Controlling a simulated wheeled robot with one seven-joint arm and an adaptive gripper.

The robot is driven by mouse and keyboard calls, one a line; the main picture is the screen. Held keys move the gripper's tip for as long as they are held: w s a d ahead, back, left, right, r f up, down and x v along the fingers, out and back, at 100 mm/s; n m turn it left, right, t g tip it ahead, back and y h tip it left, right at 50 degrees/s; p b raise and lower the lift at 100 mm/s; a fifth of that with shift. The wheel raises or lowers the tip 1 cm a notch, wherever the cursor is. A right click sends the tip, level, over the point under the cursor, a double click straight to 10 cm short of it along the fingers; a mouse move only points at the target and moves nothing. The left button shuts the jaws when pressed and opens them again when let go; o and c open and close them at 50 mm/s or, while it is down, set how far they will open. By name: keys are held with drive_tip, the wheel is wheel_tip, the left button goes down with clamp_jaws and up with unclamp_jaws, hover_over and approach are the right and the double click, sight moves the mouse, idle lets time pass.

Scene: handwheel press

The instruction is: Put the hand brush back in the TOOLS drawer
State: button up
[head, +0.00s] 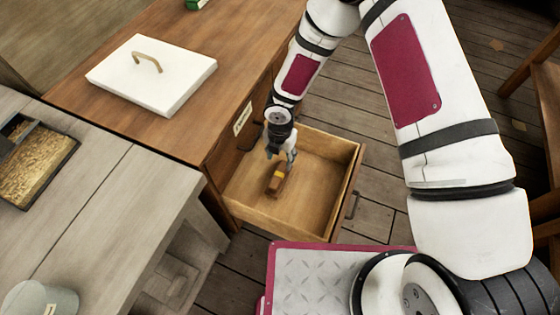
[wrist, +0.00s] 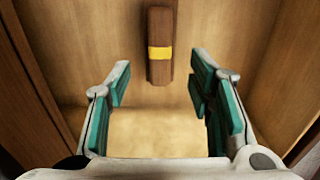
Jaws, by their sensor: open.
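The hand brush (head: 277,181) is a brown block with a yellow band and lies inside an open wooden drawer (head: 325,198). My gripper (head: 281,157) is over the drawer, close above the brush. In the wrist view the brush (wrist: 160,48) shows beyond the fingertips, with clear space between it and both fingers. My gripper (wrist: 158,92) is open, with nothing between its green-padded fingers. The brush's bristles cannot be made out. No TOOLS lettering can be read on the drawer.
The drawer is pulled out from a brown wooden bench (head: 190,45) with a small pale label (head: 242,118). A white lidded box or panel with a handle (head: 150,80) lies on the bench. A grey table (head: 95,190) stands at the left. The drawer's right part is empty.

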drive_tip(key=shift+r, duration=0.9)
drive_tip(key=w+d+r+m+t+h, duration=0.15)
drive_tip(key=d+r+m, duration=0.45)
drive_tip(key=r, duration=0.6)
drive_tip(key=w+d+r+m+h, duration=0.15)
drive_tip(key=d+r+m, duration=0.25)
drive_tip(key=d+r, duration=0.65)
drive_tip(key=s+d+r+m+h, duration=0.1)
drive_tip(key=s+d+r+m, duration=0.25)
drive_tip(key=r, duration=0.35)
drive_tip(key=s+d+r+m, duration=0.2)
drive_tip(key=s+r+m, duration=0.3)
drive_tip(key=r, duration=0.2)
drive_tip(key=s+r+m+y, duration=0.1)
drive_tip(key=s+m, duration=0.3)
drive_tip(key=s, duration=0.4)
drive_tip(key=s+r+m+y, duration=0.1)
drive_tip(key=s+r+m, duration=0.3)
drive_tip(key=s, duration=0.4)
drive_tip(key=s+r+m+g+y, duration=0.1)
drive_tip(key=s+r+m+y, duration=0.1)
drive_tip(key=s+m, duration=0.3)
drive_tip(key=s, duration=0.3)
drive_tip(key=shift+s+a+r+m, duration=0.25)
drive_tip(key=shift+s+r+m, duration=0.1)
